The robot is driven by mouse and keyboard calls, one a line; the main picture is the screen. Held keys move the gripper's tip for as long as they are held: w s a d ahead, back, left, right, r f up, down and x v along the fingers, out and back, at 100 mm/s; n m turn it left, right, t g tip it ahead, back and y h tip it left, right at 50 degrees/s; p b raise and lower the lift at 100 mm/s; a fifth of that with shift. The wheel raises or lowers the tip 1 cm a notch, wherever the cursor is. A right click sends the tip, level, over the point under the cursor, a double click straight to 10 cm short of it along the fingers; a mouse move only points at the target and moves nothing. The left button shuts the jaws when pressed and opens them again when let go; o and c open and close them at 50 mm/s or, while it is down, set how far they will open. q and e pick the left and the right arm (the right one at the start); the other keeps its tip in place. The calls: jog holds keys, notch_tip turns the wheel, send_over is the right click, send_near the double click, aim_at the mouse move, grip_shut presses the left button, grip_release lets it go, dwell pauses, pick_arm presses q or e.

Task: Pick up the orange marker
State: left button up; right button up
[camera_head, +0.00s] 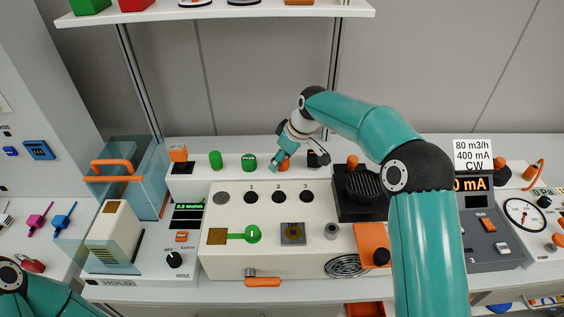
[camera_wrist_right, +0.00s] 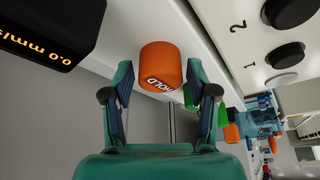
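Two green markers (camera_head: 215,160) (camera_head: 249,162) stand left on the same white ledge (camera_head: 232,173). A small black device (camera_head: 318,158) sits close right of the gripper; its display faces the right wrist view (camera_wrist_right: 50,25). The white panel (camera_head: 270,209) with several black buttons lies in front.

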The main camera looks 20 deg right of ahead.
jog(key=c, duration=0.7)
jog(key=shift+r, duration=0.2)
